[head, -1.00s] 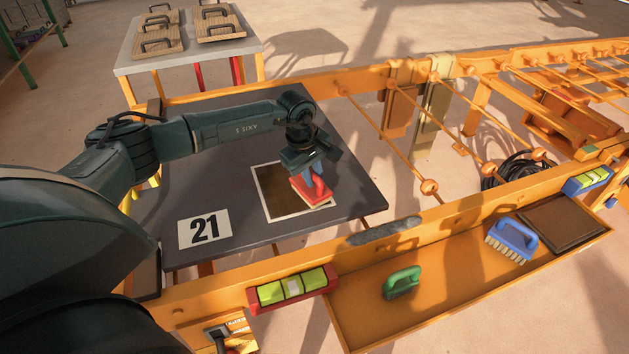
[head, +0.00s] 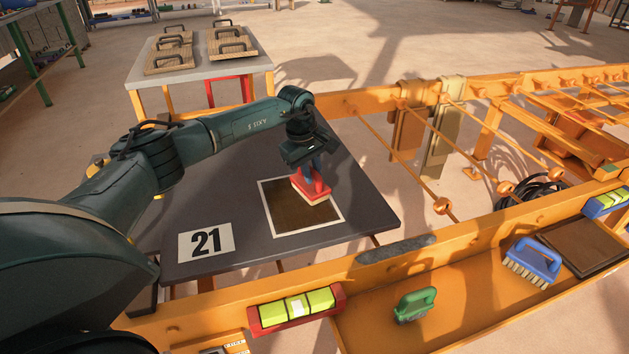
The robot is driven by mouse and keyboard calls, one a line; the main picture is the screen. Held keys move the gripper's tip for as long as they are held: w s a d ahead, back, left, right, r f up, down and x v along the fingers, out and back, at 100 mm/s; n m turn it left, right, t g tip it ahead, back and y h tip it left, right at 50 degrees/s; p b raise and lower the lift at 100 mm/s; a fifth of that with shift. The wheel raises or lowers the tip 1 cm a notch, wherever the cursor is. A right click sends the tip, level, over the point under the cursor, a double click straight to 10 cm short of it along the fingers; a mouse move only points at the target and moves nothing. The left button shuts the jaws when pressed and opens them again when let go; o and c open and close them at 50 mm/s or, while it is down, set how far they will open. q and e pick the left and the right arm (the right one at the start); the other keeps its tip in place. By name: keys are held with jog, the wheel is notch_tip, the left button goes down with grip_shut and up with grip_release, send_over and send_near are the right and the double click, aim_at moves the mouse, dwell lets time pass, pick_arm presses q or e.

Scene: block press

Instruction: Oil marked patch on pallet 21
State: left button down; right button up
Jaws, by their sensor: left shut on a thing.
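My left gripper (head: 307,170) points down over the pallet and is shut on a red-handled brush or pad (head: 312,188) with a pale underside. The red tool is at the upper right part of the marked patch (head: 295,212), a dark brown square with a white outline. I cannot tell whether its underside touches the patch. The patch lies on the dark grey pallet (head: 360,198), beside a white card with the number 21 (head: 206,242). My right gripper is not in view.
An orange tray (head: 460,302) along the front holds a green brush (head: 415,304), a blue brush (head: 533,261) and a brown pad (head: 585,246). A red and yellow level (head: 296,308) sits on the orange rail. A table with wooden handled boards (head: 200,72) stands behind.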

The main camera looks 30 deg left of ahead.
pick_arm(q)
jog(key=shift+w+a+f+b, duration=0.15)
jog(key=shift+w+a+b, duration=0.85)
jog(key=shift+b, duration=0.2)
jog(key=shift+w+a+b, duration=0.25)
jog(key=shift+a+b, duration=0.15)
jog(key=shift+a, duration=0.15)
jog(key=shift+w+a+b, duration=0.55)
jog(key=shift+a+b, duration=0.05)
jog(key=shift+b, duration=0.3)
jog(key=shift+w+a+b, duration=0.45)
jog(key=shift+a+b, duration=0.05)
jog(key=shift+b, duration=0.25)
jog(key=shift+w+a+b, duration=0.2)
jog(key=shift+a+b, duration=0.2)
jog(key=shift+r, duration=0.2)
jog(key=w+p+v, duration=0.1)
jog(key=p+v, duration=0.5)
jog(key=shift+d, duration=0.25)
jog(key=shift+r, duration=0.15)
